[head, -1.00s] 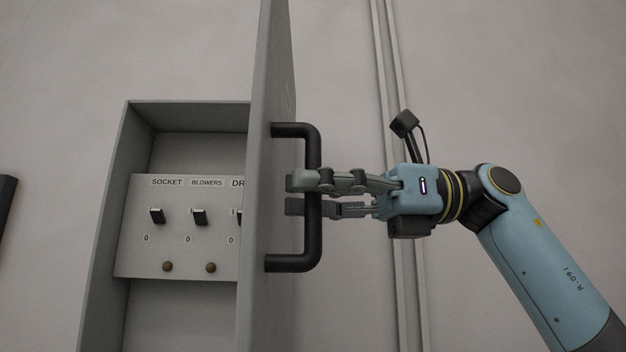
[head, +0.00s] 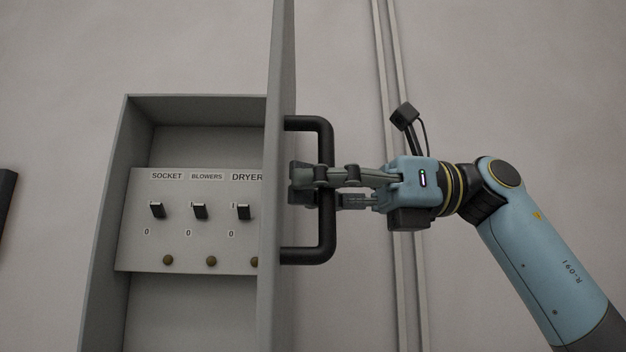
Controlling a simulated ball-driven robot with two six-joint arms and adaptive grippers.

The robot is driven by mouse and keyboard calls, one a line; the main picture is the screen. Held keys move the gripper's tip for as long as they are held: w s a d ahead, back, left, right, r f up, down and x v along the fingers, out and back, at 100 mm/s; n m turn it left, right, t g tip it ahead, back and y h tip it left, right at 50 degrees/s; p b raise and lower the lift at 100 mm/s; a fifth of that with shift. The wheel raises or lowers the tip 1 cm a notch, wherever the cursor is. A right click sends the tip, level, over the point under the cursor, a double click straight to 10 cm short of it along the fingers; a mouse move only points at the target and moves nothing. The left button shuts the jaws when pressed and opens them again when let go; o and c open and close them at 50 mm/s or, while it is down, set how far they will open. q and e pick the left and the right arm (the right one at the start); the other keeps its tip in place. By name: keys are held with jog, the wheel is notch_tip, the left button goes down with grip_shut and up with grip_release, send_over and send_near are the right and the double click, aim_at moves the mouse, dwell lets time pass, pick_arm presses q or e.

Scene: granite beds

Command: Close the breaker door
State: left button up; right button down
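The grey breaker door (head: 279,80) stands open, seen almost edge-on, across the right part of the grey breaker box (head: 104,230). A black bar handle (head: 325,235) sticks out from its right face. My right gripper (head: 302,186) comes from the right at the handle's middle. One finger passes in front of the upright bar and the other behind it, close together, and it looks shut on the handle. The bar partly hides the rear finger. My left gripper is not in view.
Inside the box, a panel (head: 190,250) carries switches labelled SOCKET, BLOWERS and DRYER; the door hides its right end. Two thin vertical pipes (head: 392,90) run along the wall behind my gripper. A dark object (head: 6,200) shows at the left edge.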

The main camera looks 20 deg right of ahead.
jog(key=c, duration=2)
grip_release()
jog(key=shift+c, duration=0.2)
jog(key=o, duration=0.5)
jog(key=shift+o, duration=0.2)
jog(key=shift+d, duration=0.1)
jog(key=s+d, duration=0.1)
jog(key=d, duration=1)
jog(key=shift+s+d, duration=0.3)
jog(key=shift+d, duration=0.1)
grip_shut()
